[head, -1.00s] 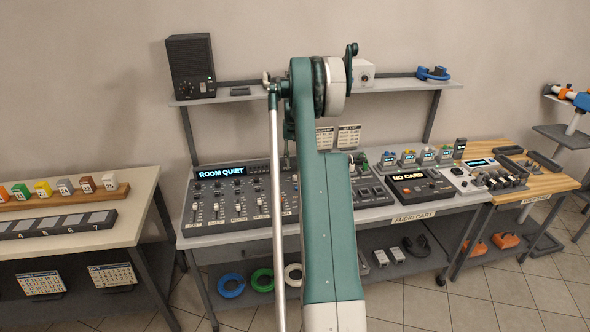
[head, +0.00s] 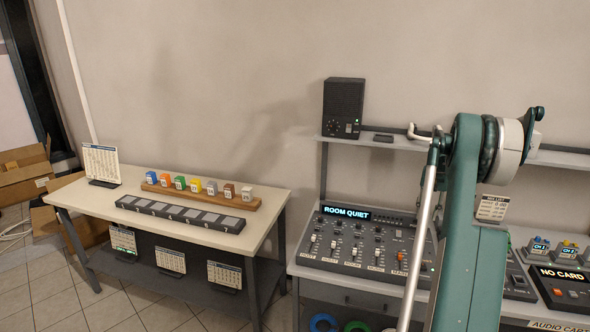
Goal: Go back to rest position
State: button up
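My green arm (head: 468,240) stands on the right side of the head view, with its white and dark elbow joint (head: 505,150) raised above the audio desk. A silver rod (head: 421,240) runs along its left side. My gripper cannot be made out; the arm hides the area behind it, so its fingers and anything in them do not show.
The mixing console (head: 355,243), reading ROOM QUIET, lies behind and left of my arm. A shelf with a black speaker (head: 343,107) is above it. A white table (head: 95,208) with colored blocks on a wooden rack (head: 215,197) stands left. Cardboard boxes (head: 22,180) are far left.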

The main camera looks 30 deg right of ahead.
jog(key=w+a+r+n+t, duration=0.1)
jog(key=w+a+r, duration=0.1)
jog(key=a+r, duration=0.65)
jog(key=w+a+r+n+h, duration=0.1)
jog(key=w+a+r+n, duration=0.15)
jog(key=a, duration=1.15)
jog(key=w+a+r+t, duration=0.1)
jog(key=w+a+r, duration=0.1)
jog(key=a+r, duration=0.7)
jog(key=s+a+r+n, duration=0.1)
jog(key=s+a+n, duration=0.15)
jog(key=a, duration=1.15)
jog(key=s+a+r+t, duration=0.2)
jog(key=s+a, duration=0.3)
jog(key=a, duration=0.7)
jog(key=s+a+f+n+t, duration=0.1)
jog(key=s+a+f, duration=0.3)
jog(key=s+a, duration=0.6)
jog(key=s+a+f+n+t+y, duration=0.1)
jog(key=s+a+f+n, duration=0.3)
jog(key=s+a, duration=0.6)
jog(key=a+t, duration=0.1)
jog(key=a, duration=0.2)
jog(key=shift+s+a+f, duration=0.15)
jog(key=shift+s+a, duration=0.05)
jog(key=shift+s, duration=0.1)
